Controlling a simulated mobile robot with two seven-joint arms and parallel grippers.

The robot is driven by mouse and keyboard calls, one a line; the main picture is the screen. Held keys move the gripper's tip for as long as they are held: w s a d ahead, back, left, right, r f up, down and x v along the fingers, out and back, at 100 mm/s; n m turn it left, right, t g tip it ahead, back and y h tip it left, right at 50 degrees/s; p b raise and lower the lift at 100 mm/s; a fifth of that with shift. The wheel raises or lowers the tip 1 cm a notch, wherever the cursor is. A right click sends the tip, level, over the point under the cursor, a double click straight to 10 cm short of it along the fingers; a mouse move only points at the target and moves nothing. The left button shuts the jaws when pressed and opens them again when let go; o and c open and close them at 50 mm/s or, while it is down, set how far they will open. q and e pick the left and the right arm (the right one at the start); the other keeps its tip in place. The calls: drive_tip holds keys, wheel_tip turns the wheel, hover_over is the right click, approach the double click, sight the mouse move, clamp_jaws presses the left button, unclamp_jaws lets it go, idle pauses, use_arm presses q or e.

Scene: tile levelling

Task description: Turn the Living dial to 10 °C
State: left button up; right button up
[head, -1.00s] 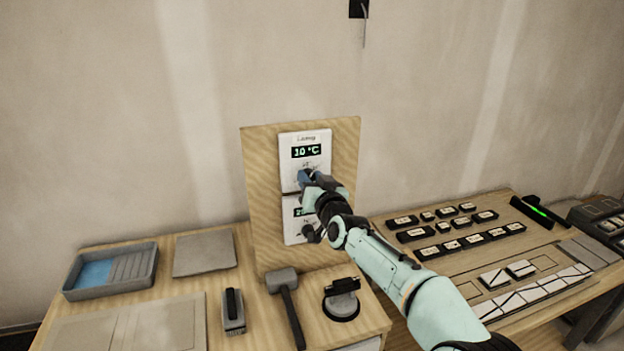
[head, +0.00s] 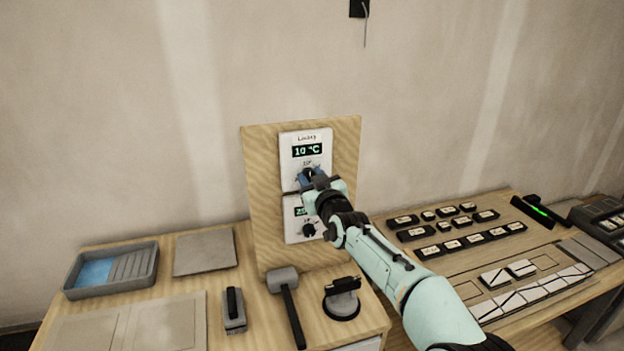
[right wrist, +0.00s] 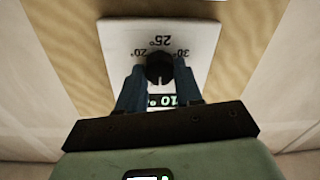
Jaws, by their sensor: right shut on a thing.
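The Living thermostat (head: 318,138) is a white plate on the upright wooden board, with its name at the top. Its display (head: 306,151) reads 10 °C in green. My right gripper (head: 309,177) is at its dial, with blue fingers on both sides of it. In the right wrist view the black dial knob (right wrist: 159,68) sits between the two fingers, which are shut on it. Scale marks of 20°, 25° and 30° show upside down around it, and part of the display (right wrist: 165,100) shows behind the gripper. My left gripper is not in view.
A second white thermostat (head: 292,233) with a black dial (head: 309,230) is just below; my gripper partly covers its display.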

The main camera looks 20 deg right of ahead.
drive_tip(key=o, duration=1)
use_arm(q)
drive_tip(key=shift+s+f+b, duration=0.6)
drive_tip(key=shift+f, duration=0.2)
use_arm(e)
drive_tip(key=s, duration=0.9)
drive_tip(key=s+d, duration=0.1)
drive_tip(key=s, duration=0.3)
drive_tip(key=shift+s, duration=0.15)
